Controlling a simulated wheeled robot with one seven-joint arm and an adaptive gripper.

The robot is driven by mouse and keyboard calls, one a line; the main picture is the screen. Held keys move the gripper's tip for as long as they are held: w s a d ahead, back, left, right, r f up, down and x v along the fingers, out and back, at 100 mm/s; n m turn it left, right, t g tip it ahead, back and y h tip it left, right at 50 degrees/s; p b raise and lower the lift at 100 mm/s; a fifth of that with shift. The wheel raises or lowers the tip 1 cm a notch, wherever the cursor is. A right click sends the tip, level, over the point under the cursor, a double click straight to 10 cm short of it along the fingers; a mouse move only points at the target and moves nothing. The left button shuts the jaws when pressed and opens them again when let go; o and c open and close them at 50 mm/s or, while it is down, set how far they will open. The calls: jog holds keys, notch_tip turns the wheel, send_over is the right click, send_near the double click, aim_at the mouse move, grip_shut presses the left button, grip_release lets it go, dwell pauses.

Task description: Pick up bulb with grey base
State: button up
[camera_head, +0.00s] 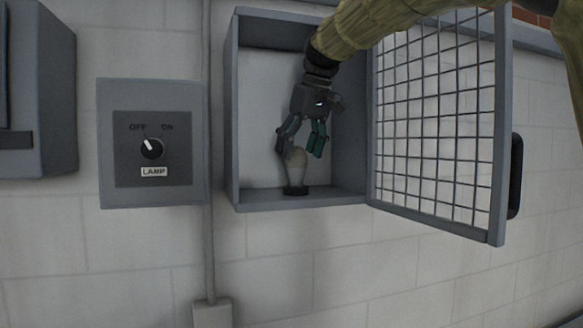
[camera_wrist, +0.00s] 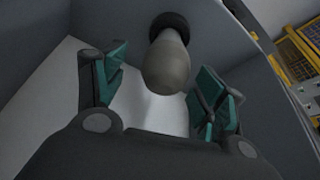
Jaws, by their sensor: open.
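The bulb (camera_head: 295,166) stands upright on the floor of an open wall box, glass up, its dark grey base (camera_head: 295,190) down. My gripper (camera_head: 302,143) reaches into the box from above, fingers pointing down, with its fingertips around the height of the glass top. In the wrist view the bulb's glass (camera_wrist: 167,68) lies ahead between the two open teal-padded fingers of my gripper (camera_wrist: 160,88), with space on both sides. The dark base (camera_wrist: 170,22) shows beyond the glass. The fingers do not appear to hold the bulb.
A lamp switch panel (camera_head: 152,185) is on the wall to the left, beside a vertical conduit (camera_head: 207,240). Another grey box (camera_head: 45,90) is at far left.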

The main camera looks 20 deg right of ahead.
aim_at(294, 171)
jog(key=shift+s+f+p, duration=0.25)
jog(key=shift+s+p, duration=0.05)
jog(key=shift+s, duration=0.1)
jog(key=p+x, duration=0.2)
jog(key=x, duration=0.2)
jog(key=shift+w+a+r, duration=0.1)
jog(key=shift+w, duration=0.05)
jog(key=shift+a+f+p, duration=0.2)
jog(key=shift+f+p, duration=0.3)
jog(key=shift+f, duration=0.1)
jog(key=shift+w+f, duration=0.2)
jog(key=shift+f, duration=0.1)
jog(key=c, duration=1.1)
